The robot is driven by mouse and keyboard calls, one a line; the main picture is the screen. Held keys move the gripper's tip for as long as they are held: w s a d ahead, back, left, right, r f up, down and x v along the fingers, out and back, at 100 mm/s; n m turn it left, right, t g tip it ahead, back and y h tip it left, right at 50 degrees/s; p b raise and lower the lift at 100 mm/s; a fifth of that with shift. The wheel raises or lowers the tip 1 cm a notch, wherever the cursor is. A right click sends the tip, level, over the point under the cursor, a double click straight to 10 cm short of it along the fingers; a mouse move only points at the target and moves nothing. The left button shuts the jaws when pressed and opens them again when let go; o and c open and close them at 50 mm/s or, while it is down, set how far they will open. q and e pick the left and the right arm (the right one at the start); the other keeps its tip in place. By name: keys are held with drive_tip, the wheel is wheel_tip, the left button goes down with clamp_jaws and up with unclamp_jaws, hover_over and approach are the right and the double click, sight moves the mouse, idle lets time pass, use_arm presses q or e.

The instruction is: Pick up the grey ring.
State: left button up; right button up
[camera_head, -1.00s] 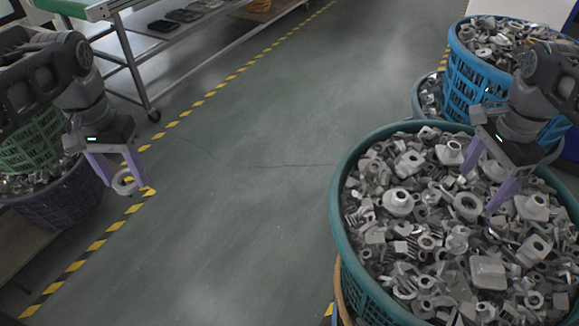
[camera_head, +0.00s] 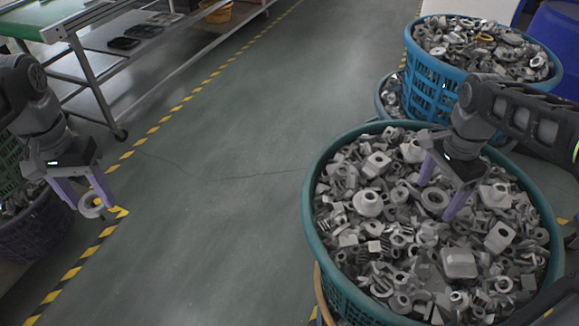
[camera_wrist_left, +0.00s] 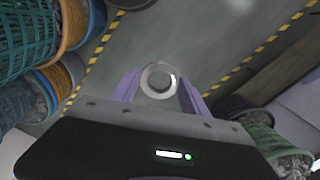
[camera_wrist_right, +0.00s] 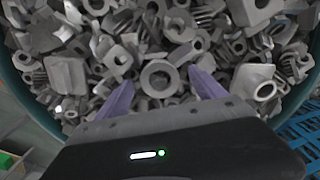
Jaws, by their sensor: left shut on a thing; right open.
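A grey ring (camera_head: 88,202) is held between the purple fingers of my left gripper (camera_head: 93,207), above the floor at the left. It also shows between the fingertips in the left wrist view (camera_wrist_left: 145,80). My right gripper (camera_head: 434,201) is open over the large teal basket (camera_head: 318,252), which is full of grey metal parts. Another grey ring-shaped part lies in the basket between its open fingers in the right wrist view (camera_wrist_right: 146,79). I cannot tell whether the right fingers touch the parts.
A blue basket (camera_head: 425,88) of metal parts stands behind the teal one. A purple basket (camera_head: 40,235) is at the left below my left arm. A bench with metal legs (camera_head: 95,80) stands at the back left. The floor (camera_head: 220,200) in the middle is clear.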

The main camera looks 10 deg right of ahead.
idle(0.4)
drive_tip(key=c, duration=1.5)
drive_tip(key=shift+r, duration=0.1)
wheel_tip(320, 180, up, 4)
drive_tip(key=shift+r+b, duration=0.15)
drive_tip(key=shift+b, duration=0.25)
wheel_tip(320, 180, up, 6)
drive_tip(key=p, duration=0.3)
drive_tip(key=shift+p, duration=0.4)
drive_tip(key=shift+f, duration=0.2)
